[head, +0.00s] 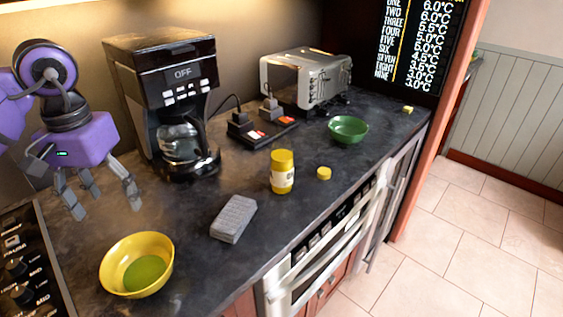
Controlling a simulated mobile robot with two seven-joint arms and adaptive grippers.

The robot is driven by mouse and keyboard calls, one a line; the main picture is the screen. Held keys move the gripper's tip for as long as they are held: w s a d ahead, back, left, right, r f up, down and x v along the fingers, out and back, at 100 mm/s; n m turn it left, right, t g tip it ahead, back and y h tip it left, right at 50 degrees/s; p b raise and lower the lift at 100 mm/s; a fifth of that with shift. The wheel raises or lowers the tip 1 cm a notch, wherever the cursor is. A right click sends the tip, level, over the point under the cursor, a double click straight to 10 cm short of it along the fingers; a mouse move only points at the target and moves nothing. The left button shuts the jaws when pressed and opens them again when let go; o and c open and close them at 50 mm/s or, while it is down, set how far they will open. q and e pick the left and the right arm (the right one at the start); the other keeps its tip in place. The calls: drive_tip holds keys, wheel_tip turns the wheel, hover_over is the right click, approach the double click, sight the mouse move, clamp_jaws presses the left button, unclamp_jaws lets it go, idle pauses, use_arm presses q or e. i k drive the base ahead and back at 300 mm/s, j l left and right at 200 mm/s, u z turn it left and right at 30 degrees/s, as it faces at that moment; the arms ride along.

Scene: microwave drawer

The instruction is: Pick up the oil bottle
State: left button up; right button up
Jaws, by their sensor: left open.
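The yellow bottle (282,172) with a pale label stands upright on the dark counter, near its front edge; I take it as the oil bottle. It is open at the top or lidded; I cannot tell which. My purple left gripper (104,203) is at the left, above the counter, in front of and left of the coffee maker. Its fingers point down, spread open and empty. It is well left of the bottle and apart from it. My right gripper is not in view.
A grey block (233,218) and a yellow bowl (160,250) with green contents lie left of the bottle. A small yellow round piece (324,173) lies to its right. Behind are a coffee maker (165,70), a black device (262,132), a toaster oven (310,80) and a green bowl (348,128).

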sight(282, 147)
drive_tip(key=k, duration=1)
